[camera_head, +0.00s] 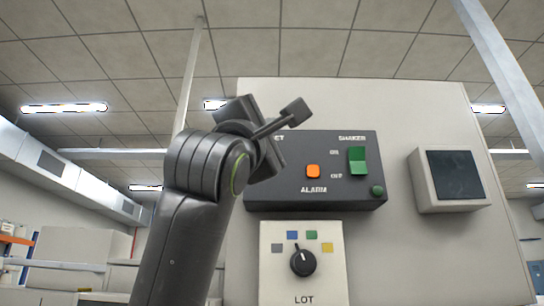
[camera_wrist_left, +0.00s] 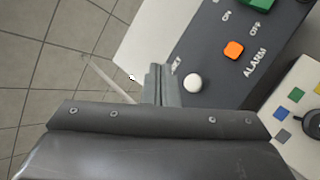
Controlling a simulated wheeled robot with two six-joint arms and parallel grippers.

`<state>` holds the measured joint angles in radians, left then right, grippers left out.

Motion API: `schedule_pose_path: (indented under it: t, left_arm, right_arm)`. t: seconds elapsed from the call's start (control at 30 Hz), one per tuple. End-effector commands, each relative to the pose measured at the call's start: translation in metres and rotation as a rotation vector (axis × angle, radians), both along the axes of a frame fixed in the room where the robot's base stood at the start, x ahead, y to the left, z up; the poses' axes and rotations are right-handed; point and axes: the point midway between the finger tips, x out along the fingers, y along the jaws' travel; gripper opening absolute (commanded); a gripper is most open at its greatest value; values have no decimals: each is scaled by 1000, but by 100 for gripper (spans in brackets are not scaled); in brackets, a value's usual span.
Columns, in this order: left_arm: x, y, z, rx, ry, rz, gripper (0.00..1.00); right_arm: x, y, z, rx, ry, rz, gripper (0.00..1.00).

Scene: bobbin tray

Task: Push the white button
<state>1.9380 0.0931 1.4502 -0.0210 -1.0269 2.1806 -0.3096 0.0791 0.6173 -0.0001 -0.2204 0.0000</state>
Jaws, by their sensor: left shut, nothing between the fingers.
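The white button (camera_wrist_left: 193,83) is a small round knob on a dark control box, seen in the wrist view. In the head view my left arm and gripper hide it. My left gripper (camera_wrist_left: 160,75) is shut and empty, its fingers together just left of the button in the wrist view. A narrow strip of dark panel shows between fingers and button; I cannot tell how far the tips are from the panel surface. The gripper body (camera_head: 268,155) covers the left part of the dark control box (camera_head: 335,193) in the head view. My right gripper is not in view.
The dark box also carries an orange ALARM button (camera_head: 313,171), a green SHAKER rocker switch (camera_head: 357,160) and a round green button (camera_head: 377,190). Below is a LOT dial plate (camera_head: 332,290) with a black knob (camera_head: 303,261). A dark-screened box (camera_head: 455,175) is at the right.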

Motion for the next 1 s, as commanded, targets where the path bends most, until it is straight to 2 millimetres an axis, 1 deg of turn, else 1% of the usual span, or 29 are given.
schedule_pose_path:
  t: [0.17, 0.3, 0.5, 0.6, 0.8, 1.0]
  left_arm:
    - [16, 0, 2, 1, 3, 1, 0]
    - [37, 0, 3, 2, 6, 1, 0]
    - [64, 0, 3, 2, 4, 2, 0]
    - [75, 0, 3, 1, 3, 2, 0]
    - [86, 0, 1, 1, 2, 1, 0]
    - [87, 0, 0, 1, 1, 1, 0]
  right_arm:
    - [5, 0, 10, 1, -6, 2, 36]
    - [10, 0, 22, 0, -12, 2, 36]
    - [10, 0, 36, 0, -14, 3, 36]
    - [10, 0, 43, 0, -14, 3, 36]
    - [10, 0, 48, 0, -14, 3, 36]
    - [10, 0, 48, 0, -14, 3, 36]
